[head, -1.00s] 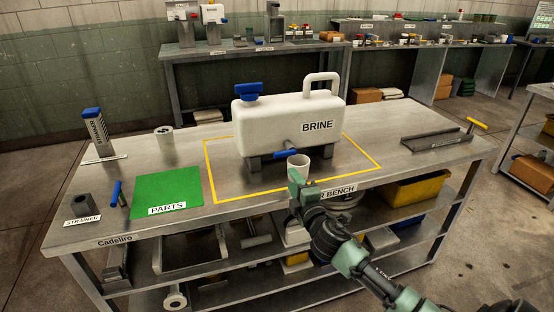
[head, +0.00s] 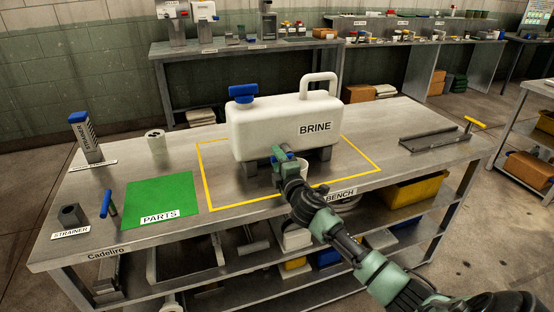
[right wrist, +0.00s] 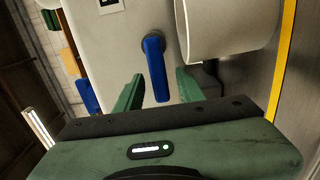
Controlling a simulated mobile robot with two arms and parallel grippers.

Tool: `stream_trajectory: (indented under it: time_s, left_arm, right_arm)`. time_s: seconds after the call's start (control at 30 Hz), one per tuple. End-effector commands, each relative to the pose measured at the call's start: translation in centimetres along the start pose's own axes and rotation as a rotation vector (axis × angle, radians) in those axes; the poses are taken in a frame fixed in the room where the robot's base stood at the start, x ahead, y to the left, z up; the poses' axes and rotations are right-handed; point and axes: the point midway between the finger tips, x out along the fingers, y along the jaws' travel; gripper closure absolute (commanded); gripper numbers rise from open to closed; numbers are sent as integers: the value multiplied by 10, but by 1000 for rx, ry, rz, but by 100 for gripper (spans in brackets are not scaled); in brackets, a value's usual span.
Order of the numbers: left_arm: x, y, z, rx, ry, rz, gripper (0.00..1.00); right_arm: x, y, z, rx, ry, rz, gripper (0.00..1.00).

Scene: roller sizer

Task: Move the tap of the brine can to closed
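The white brine can (head: 262,128) stands on the bench with a blue cap (head: 243,92) on top. Its tap has a blue lever (right wrist: 155,68), seen in the right wrist view running from the spout toward my gripper. In the head view the tap is mostly hidden behind my right gripper (head: 279,160). In the right wrist view, my right gripper (right wrist: 160,75) is open, with one green finger on each side of the lever and gaps visible. A white cup (head: 302,167) stands under the tap, close beside the fingers, and shows in the right wrist view (right wrist: 222,28). My left gripper is out of view.
A yellow outline (head: 355,178) marks the bench around the can. A metal rail piece (head: 440,138) lies to the right.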

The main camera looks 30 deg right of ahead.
Motion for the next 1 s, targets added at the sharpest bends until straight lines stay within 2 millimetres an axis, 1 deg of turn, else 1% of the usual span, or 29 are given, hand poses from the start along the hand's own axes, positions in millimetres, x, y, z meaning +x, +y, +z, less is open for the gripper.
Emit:
stream_trajectory:
  time_s: [0.17, 0.27, 0.3, 0.33, 0.67, 0.87, 1.0]
  left_arm:
    - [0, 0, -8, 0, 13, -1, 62]
    - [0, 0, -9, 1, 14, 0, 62]
    - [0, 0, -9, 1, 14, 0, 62]
    - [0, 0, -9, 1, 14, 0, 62]
    - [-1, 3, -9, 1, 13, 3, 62]
    - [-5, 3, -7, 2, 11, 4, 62]
    - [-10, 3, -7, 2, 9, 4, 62]
  right_arm:
    - [0, 0, 0, 0, 0, -1, 62]
    - [0, -1, 0, 0, 0, -1, 87]
    - [0, -1, 0, 0, 0, -1, 98]
    - [0, -1, 0, 0, 0, -1, 100]
    - [0, 0, 0, 25, 0, -2, 100]
    - [0, 5, 0, 117, -1, -2, 100]
    - [0, 10, 1, 223, -1, -2, 100]
